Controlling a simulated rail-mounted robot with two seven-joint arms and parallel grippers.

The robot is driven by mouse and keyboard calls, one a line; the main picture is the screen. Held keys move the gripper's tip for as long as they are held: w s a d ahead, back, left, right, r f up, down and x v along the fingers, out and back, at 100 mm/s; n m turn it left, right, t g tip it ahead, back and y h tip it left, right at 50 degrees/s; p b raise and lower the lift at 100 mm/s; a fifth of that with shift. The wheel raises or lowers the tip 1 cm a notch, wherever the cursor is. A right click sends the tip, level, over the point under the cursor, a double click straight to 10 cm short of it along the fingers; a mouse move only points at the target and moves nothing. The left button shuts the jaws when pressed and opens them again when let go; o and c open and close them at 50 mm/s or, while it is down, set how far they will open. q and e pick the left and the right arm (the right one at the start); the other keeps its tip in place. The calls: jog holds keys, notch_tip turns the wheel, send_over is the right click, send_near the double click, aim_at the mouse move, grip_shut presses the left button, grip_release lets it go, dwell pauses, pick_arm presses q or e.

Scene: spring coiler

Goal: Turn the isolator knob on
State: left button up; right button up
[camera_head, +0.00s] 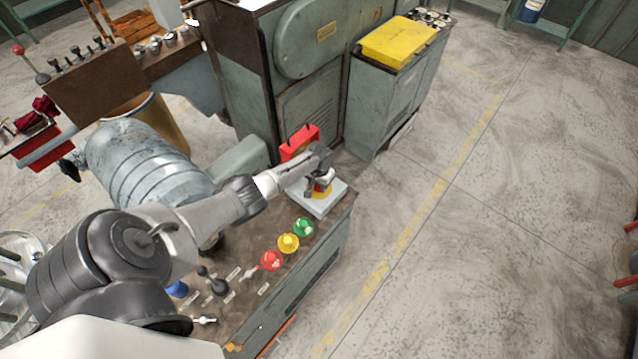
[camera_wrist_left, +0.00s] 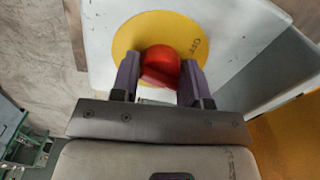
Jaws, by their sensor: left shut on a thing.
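The isolator knob (camera_wrist_left: 160,66) is red and sits on a yellow disc (camera_wrist_left: 196,32) on a pale grey box; the wrist view shows it. My left gripper (camera_wrist_left: 158,80) has one finger on each side of the knob and is shut on it. In the head view my left gripper (camera_head: 322,182) reaches the box (camera_head: 338,196) at the far end of the control panel, and it largely hides the knob there. Some lettering shows on the yellow disc, but I cannot read the knob's position for certain. My right gripper is not in view.
The control panel (camera_head: 246,240) carries a green button (camera_head: 303,227), a yellow button (camera_head: 288,243), a red button (camera_head: 271,261) and small levers near my arm. A red block (camera_head: 299,141) stands just behind the box. A cabinet with a yellow top (camera_head: 398,42) stands beyond; floor at right is clear.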

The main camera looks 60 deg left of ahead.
pick_arm(q)
jog(key=m, duration=0.5)
jog(key=shift+m, duration=0.7)
jog(key=o, duration=0.9)
